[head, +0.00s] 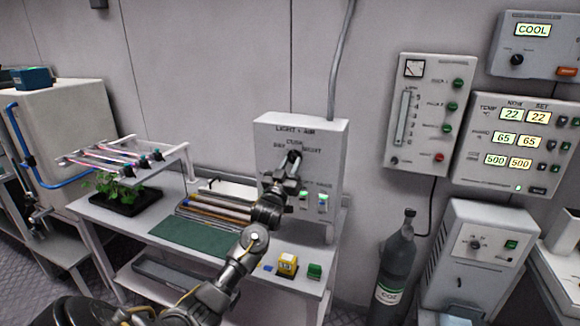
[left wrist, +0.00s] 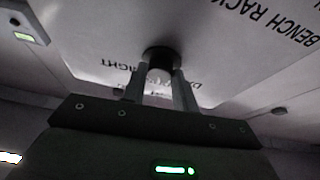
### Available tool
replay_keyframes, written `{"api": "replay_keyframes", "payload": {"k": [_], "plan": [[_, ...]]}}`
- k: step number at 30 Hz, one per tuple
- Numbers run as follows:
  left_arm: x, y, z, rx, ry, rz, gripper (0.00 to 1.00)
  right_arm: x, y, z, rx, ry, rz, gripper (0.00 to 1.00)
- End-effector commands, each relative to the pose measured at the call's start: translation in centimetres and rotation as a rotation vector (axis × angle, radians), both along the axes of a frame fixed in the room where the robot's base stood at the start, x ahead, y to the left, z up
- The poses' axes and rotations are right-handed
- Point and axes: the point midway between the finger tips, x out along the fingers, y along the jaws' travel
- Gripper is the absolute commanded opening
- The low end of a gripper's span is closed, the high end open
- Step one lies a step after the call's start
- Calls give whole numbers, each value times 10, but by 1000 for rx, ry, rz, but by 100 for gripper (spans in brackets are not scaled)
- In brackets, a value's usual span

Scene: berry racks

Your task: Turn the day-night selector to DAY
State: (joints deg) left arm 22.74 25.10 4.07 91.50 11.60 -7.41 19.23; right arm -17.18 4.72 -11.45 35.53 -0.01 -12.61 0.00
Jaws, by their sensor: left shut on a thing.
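The day-night selector is a dark round knob (left wrist: 160,56) on the front of the white LIGHT + AIR box (head: 272,150). Small labels surround it; one reads NIGHT, on the right side in the head view, and one at the left seems to read DAY. My left gripper (head: 292,166) reaches up to the box front and covers most of the knob. In the left wrist view its two fingers (left wrist: 160,84) are shut on the knob, one on each side. The knob's pointer is hidden, so its setting cannot be told. My right gripper is not in view.
Lit switches (head: 322,198) sit low on the same box. A gas cylinder (head: 396,265) stands to the right.

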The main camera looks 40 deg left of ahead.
Motion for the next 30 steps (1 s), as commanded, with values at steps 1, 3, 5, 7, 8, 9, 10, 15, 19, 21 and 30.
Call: {"api": "replay_keyframes", "payload": {"k": [1,3,5,7,8,9,10,15,19,21,30], "plan": [[0,-1,-1,-41,-15,0,6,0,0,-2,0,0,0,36],[1,-2,-1,-101,-37,-1,6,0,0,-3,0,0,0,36],[1,-2,-1,-154,-55,0,6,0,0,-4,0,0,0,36],[1,-3,-1,-214,-75,-1,6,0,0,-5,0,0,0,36],[1,-3,-1,-240,-84,0,6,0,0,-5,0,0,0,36],[1,-3,0,-273,-96,0,6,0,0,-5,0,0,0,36],[1,-4,0,-297,-105,-1,6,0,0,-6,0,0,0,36],[1,-4,1,-427,-150,0,6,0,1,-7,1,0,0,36],[2,-5,1,-509,-179,-1,6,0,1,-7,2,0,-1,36],[2,-5,1,-544,-191,0,6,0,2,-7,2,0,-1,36],[2,-5,2,-639,-224,0,6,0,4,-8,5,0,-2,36]]}}
